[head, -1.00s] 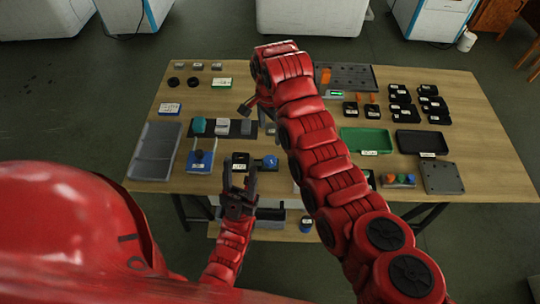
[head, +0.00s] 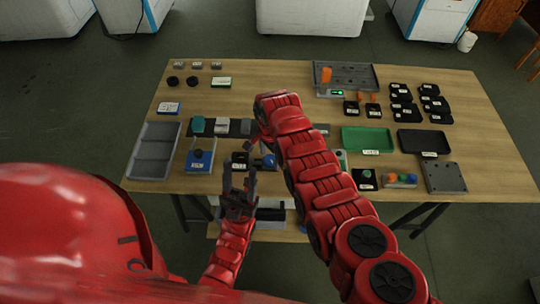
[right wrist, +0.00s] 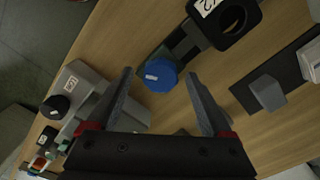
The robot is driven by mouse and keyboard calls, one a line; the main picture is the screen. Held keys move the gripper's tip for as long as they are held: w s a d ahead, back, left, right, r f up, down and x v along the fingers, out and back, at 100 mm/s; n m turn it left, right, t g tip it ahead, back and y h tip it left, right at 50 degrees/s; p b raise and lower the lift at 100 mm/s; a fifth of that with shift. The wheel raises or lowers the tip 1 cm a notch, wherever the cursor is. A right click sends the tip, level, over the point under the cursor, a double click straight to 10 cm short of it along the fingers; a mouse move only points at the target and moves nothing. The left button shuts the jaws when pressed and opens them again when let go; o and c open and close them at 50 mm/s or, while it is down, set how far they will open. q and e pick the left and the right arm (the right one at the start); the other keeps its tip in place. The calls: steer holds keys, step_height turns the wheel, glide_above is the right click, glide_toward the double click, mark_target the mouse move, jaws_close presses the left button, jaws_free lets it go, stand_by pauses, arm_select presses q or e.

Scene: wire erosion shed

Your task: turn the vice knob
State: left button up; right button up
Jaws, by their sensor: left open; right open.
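The vice's blue knob (right wrist: 160,76) has a white mark and sits at the end of a dark vice body (right wrist: 188,45). It lies between the open fingertips of my right gripper (right wrist: 159,73) in the right wrist view, with visible space to each finger; I cannot tell their height difference. In the head view the blue knob (head: 269,161) is near the table's front edge, partly beside my right arm, whose gripper (head: 248,146) is small and hard to make out. My left gripper (head: 239,180) is open and empty at the front edge, in front of the vice.
A black ring-shaped block (right wrist: 238,18) with a label adjoins the vice. A grey device with a black knob (right wrist: 55,107) stands to the left in the right wrist view. A grey block on a dark strip (right wrist: 269,92) is at the right. A grey tray (head: 153,151) lies at the table's left.

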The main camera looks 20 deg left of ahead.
jaws_close()
stand_by(0.5)
